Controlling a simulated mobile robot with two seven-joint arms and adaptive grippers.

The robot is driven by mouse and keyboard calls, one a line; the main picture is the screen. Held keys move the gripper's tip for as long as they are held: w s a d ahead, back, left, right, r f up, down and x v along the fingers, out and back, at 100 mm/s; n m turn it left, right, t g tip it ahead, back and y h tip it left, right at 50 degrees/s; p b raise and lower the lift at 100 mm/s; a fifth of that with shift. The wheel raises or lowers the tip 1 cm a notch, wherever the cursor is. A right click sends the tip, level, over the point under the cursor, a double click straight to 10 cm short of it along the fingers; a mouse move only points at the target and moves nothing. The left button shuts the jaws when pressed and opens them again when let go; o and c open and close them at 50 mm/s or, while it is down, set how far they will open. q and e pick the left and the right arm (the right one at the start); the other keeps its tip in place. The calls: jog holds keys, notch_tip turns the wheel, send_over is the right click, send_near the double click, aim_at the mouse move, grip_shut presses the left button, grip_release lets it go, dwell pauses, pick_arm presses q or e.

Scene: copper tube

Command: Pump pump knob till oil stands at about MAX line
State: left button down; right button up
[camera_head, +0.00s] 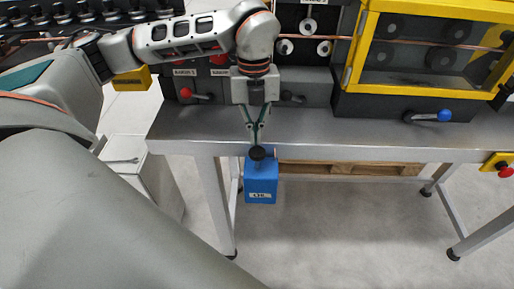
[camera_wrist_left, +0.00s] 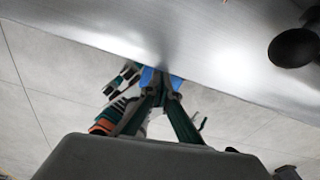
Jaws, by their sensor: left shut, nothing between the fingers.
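The blue pump box (camera_head: 261,186) hangs at the front edge of the metal bench, with a small pale label on its front. Its black round pump knob (camera_head: 258,153) sits on top. My left gripper (camera_head: 257,142) points down just above the knob, its fingers shut and empty. I cannot tell whether the fingertips touch the knob. In the left wrist view, the shut fingers (camera_wrist_left: 161,84) cover most of the blue box (camera_wrist_left: 148,76), and the knob is hidden there. No oil level or MAX line can be made out.
The metal bench (camera_head: 300,124) carries a yellow-framed machine (camera_head: 357,50) with a blue-knobbed lever (camera_head: 444,115). A red-knobbed lever (camera_head: 186,93) is at left. A white cabinet (camera_head: 140,165) stands below left. The floor in front of the bench is free.

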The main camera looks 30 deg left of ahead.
pick_arm(q)
notch_tip(320, 180, up, 12)
jog(key=shift+w+a, duration=0.35)
jog(key=shift+w, duration=0.1)
pick_arm(e)
jog(key=shift+s+f, duration=0.15)
jog(key=shift+f, duration=0.1)
dwell(1.4)
